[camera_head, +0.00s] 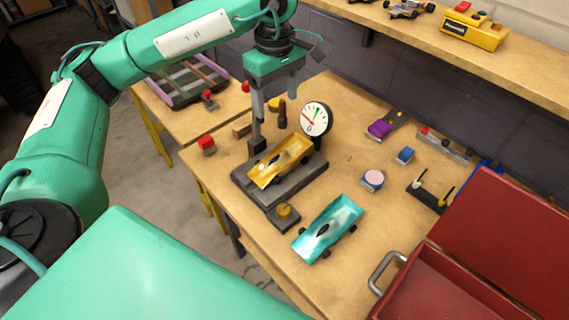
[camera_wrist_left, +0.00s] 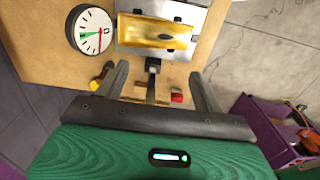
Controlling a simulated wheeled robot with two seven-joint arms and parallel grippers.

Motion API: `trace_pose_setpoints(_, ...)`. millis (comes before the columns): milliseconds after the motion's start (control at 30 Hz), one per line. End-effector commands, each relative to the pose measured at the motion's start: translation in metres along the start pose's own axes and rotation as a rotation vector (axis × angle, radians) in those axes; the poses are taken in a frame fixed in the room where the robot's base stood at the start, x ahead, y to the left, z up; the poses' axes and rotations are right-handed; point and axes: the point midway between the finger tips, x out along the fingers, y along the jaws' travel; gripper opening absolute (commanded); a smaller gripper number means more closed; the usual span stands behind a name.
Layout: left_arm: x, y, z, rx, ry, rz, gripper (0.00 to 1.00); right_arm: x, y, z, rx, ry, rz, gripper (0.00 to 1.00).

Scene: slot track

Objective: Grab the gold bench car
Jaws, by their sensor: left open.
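The gold bench car (camera_head: 281,161) sits on a dark grey gauge stand (camera_head: 310,175) on the wooden workbench. The round white dial gauge (camera_head: 316,119) stands just behind it. My left gripper (camera_head: 272,110) is open and empty, pointing down above and behind the car. In the left wrist view the gold car (camera_wrist_left: 155,33) lies beyond the fingertips of the open gripper (camera_wrist_left: 158,70), on a pale plate, with the dial (camera_wrist_left: 90,30) to its left. The fingers do not appear to touch the car. My right gripper is not in view.
A teal car (camera_head: 328,228) lies in front of the stand. A red toolbox (camera_head: 470,275) stands at the right. Bare bench shows right of the dial.

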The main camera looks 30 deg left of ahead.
Motion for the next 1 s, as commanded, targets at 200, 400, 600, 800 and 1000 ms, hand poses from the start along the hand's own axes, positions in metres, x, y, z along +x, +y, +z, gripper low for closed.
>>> trace_pose_setpoints(200,0.027,0.000,0.000,0.000,0.000,0.000,0.69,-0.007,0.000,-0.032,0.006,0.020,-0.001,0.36)
trace_pose_setpoints(400,0.042,0.000,0.000,0.000,-0.001,-0.002,0.69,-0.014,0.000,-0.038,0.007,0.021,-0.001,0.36)
trace_pose_setpoints(600,0.081,-0.001,0.000,-0.002,-0.001,-0.005,0.69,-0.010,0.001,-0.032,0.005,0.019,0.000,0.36)
trace_pose_setpoints(800,0.109,0.000,0.000,0.000,0.000,-0.001,0.69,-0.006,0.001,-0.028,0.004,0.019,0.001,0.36)
trace_pose_setpoints(1000,0.121,0.000,-0.001,0.000,0.000,-0.003,0.69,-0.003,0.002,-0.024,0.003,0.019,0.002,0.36)
